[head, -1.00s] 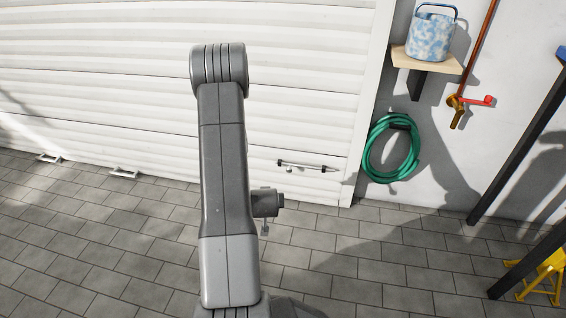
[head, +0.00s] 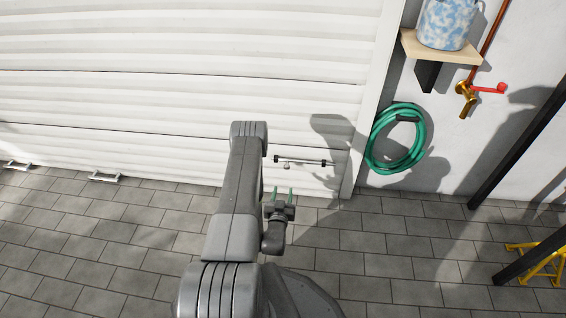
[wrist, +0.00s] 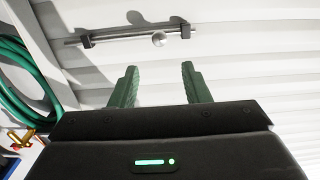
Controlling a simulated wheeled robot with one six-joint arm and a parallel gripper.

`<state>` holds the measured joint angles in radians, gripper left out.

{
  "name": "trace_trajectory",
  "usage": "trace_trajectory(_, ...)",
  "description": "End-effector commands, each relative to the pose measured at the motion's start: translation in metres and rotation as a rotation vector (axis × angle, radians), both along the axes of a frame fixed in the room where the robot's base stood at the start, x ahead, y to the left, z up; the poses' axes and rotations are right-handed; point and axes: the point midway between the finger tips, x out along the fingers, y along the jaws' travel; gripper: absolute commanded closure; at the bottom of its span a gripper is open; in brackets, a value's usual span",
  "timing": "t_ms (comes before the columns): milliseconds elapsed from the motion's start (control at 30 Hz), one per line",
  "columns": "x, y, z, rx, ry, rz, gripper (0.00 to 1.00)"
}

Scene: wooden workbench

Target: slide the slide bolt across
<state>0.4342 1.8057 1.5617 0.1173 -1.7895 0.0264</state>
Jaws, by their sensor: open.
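The slide bolt (head: 304,161) is a thin metal rod lying level across the lower right part of the white shutter door (head: 200,110). Dark brackets hold it, and a small round knob (head: 286,167) sticks out from it. The bolt also shows in the wrist view (wrist: 125,38), with its round knob (wrist: 159,39) between the brackets, nearer one of them. My gripper (head: 278,192) is open and empty, just below the bolt in the head view. In the wrist view its green fingers (wrist: 155,80) stand apart, pointing toward the knob with a gap between them and it.
A green hose (head: 396,138) hangs on the wall right of the door. A shelf (head: 440,46) holds a blue mottled bucket (head: 446,22), beside a pipe with a red-handled tap (head: 488,89). A yellow stand (head: 537,264) is at right. The paved floor (head: 400,255) is mostly clear.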

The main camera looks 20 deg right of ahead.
Motion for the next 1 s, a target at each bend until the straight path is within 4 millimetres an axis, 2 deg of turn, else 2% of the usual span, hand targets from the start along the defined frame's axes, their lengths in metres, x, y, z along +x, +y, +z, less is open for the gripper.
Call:
trace_trajectory(167, 0.011, -0.008, -0.001, -0.006, -0.010, -0.003, 0.57)
trace_trajectory(500, 0.071, -0.044, -0.002, -0.005, -0.011, -0.001, 0.57)
trace_trajectory(700, 0.100, -0.063, -0.002, -0.005, -0.009, -0.002, 0.57)
trace_trajectory(1000, 0.116, -0.072, 0.000, -0.003, -0.005, -0.002, 0.57)
